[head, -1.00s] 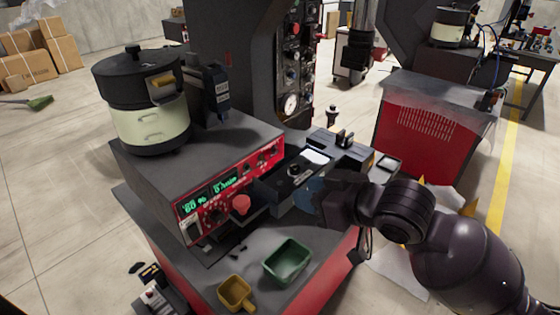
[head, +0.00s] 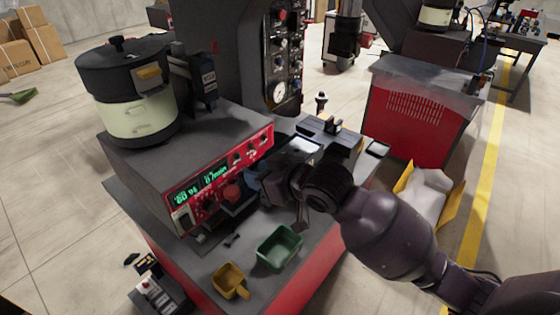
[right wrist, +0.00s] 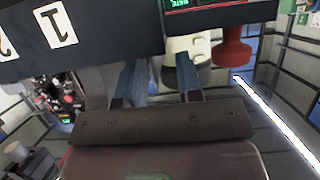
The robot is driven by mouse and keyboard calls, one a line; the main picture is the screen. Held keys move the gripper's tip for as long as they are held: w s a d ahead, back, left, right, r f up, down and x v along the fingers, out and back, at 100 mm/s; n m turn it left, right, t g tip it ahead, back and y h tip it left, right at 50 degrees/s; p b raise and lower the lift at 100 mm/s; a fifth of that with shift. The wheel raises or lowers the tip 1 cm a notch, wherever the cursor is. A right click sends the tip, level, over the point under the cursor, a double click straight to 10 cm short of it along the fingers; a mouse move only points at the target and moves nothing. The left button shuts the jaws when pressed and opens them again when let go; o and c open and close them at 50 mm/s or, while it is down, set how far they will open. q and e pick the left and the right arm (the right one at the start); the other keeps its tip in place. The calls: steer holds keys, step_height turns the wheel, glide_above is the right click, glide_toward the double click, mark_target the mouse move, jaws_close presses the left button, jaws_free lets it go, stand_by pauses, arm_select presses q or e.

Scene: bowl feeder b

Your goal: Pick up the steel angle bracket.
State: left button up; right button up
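I cannot make out the steel angle bracket for certain in either view; my right gripper and arm cover part of the bench top. My right gripper (head: 262,184) is low in front of the red control panel, close to the red knob (head: 232,192). In the right wrist view its two bluish fingers (right wrist: 160,72) stand apart, with nothing clearly held between them. The red knob also shows there (right wrist: 232,48), right of the fingers. A small dark part (head: 232,240) lies on the bench left of the green bin; its kind is too small to tell. My left gripper is not in view.
A green bin (head: 280,247) and a yellow scoop-like bin (head: 230,281) stand at the bench front. The cream and black bowl feeder (head: 130,100) sits on the control box. The red panel (head: 205,190) stands close behind the gripper.

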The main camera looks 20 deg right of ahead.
jaws_close()
stand_by(0.5)
